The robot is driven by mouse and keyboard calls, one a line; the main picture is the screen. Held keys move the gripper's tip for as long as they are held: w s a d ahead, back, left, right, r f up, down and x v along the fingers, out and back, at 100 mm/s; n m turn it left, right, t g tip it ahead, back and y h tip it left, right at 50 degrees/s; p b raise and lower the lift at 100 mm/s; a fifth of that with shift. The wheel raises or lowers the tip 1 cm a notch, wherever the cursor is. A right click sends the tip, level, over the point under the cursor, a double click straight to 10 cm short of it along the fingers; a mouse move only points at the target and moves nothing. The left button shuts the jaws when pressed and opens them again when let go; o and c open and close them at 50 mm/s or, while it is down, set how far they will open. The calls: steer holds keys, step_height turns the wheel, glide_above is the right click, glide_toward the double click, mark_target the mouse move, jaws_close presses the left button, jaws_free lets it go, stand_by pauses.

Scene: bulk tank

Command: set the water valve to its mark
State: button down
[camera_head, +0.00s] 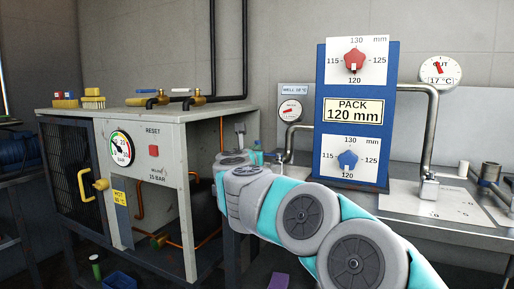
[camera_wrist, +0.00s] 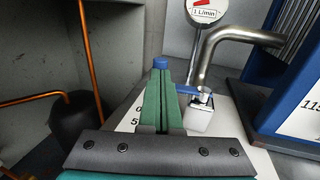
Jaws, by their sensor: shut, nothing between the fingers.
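In the wrist view my gripper (camera_wrist: 160,76) is shut and empty, its green fingers together. A blue lever (camera_wrist: 188,90) sits on the valve body (camera_wrist: 201,118), just right of the fingers. The lever's left end meets or passes behind the fingers; I cannot tell whether they touch. A small blue piece (camera_wrist: 160,62) shows at the fingertips. The pale scale plate (camera_wrist: 122,126) carries a 0 and a 5 left of the fingers; the rest of the scale and any mark are hidden. A steel pipe (camera_wrist: 228,38) rises from the valve.
A round gauge (camera_wrist: 204,10) marked l/min stands behind the valve. The blue board (camera_head: 382,106) with red and blue knobs is on the right. A grey boiler cabinet (camera_head: 176,126) with a yellow handle (camera_head: 101,184) is on the left. Orange pipes (camera_wrist: 90,60) run beside my gripper.

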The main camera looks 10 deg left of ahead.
steer(key=shift+w+r+h, duration=0.1)
steer(key=shift+w+h, duration=0.05)
steer(key=shift+h, duration=0.15)
steer(key=shift+w+a+m+h, duration=0.1)
steer(key=shift+m+h, duration=0.2)
steer(key=shift+m, duration=0.1)
